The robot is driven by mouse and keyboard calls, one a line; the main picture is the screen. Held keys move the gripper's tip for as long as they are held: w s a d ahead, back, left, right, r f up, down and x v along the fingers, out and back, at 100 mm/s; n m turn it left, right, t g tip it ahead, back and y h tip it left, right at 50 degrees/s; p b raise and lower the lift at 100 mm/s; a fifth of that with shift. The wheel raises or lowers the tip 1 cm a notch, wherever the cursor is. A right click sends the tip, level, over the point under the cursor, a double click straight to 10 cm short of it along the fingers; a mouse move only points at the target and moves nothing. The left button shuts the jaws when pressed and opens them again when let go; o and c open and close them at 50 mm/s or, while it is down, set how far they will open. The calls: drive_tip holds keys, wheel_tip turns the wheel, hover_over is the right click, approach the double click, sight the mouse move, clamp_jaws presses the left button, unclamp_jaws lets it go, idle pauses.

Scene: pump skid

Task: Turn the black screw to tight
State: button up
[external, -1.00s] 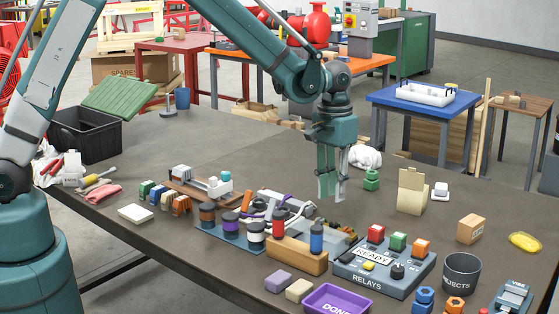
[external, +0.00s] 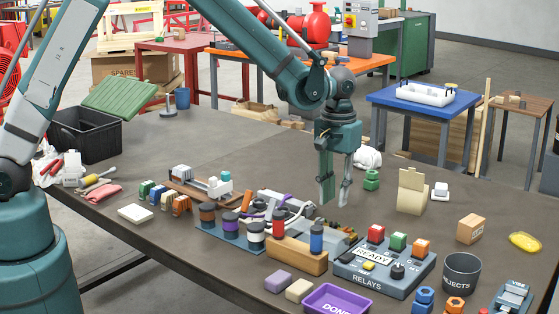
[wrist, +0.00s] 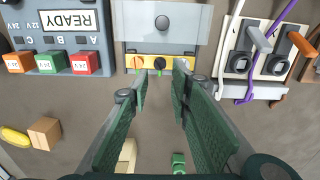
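A small black screw (wrist: 160,63) sits on a yellow strip (wrist: 149,66) along the front of a grey unit (wrist: 135,30) in the wrist view. In the external view my gripper (external: 335,197) hangs fingers down above the table, apart from the parts there. The black screw is too small to make out in that view.
A relay box marked READY (external: 375,262) stands to the right of my gripper. A wooden block with red and blue cylinders (external: 297,257) is in front. Levers and purple wires (wrist: 250,55) lie beside the grey unit. A green piece (external: 371,179) stands behind.

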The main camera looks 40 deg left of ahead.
sight(334, 225)
drive_tip(key=shift+f, duration=3.45)
drive_tip(key=c, duration=0.6)
